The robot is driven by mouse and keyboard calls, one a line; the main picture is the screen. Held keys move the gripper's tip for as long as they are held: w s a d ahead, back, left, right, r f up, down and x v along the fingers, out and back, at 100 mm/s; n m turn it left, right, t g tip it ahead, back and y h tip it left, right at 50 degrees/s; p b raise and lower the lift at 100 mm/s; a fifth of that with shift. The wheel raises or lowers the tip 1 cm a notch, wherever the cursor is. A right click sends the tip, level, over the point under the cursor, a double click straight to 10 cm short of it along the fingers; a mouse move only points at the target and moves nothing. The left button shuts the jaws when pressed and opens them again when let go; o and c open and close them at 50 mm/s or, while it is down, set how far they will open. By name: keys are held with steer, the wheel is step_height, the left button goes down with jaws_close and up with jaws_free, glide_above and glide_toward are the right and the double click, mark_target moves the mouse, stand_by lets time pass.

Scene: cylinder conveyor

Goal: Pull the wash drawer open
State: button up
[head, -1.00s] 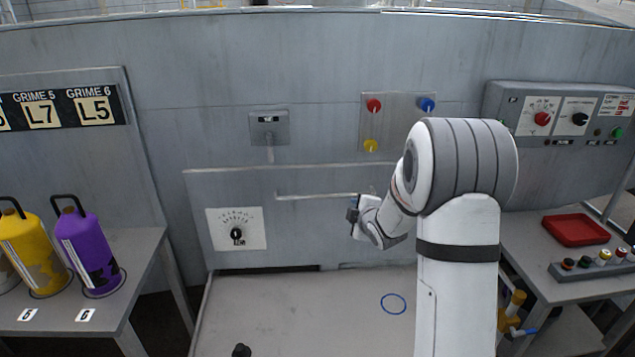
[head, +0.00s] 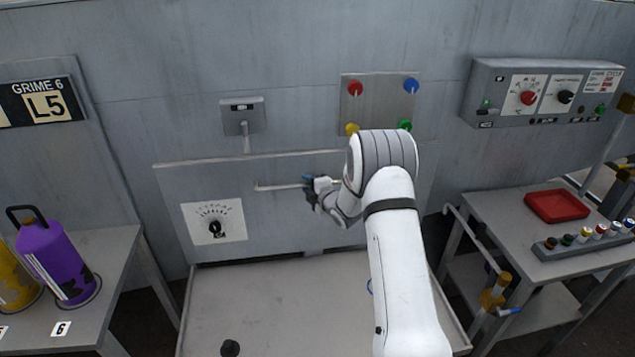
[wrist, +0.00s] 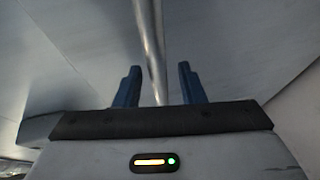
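The wash drawer's grey front panel (head: 270,222) stands upright at the back of a grey tray-like surface (head: 270,300). A thin horizontal bar handle (head: 280,187) runs along its upper part. My gripper (head: 312,185) is at the handle, right of its middle, in the head view. In the wrist view the handle (wrist: 148,40) passes between the two blue fingers of my gripper (wrist: 158,85). The fingers are apart, with a gap on both sides of the bar. My arm hides the right part of the drawer front.
A dial plate (head: 214,222) is on the drawer front's left. A purple canister (head: 58,262) stands on the left table. The right table holds a red tray (head: 556,206) and a row of coloured knobs (head: 585,238). A control box (head: 540,95) is above it.

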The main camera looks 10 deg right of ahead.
steer(key=shift+w+a, duration=0.15)
steer(key=shift+a, duration=0.05)
steer(key=shift+c, duration=0.3)
jaws_close()
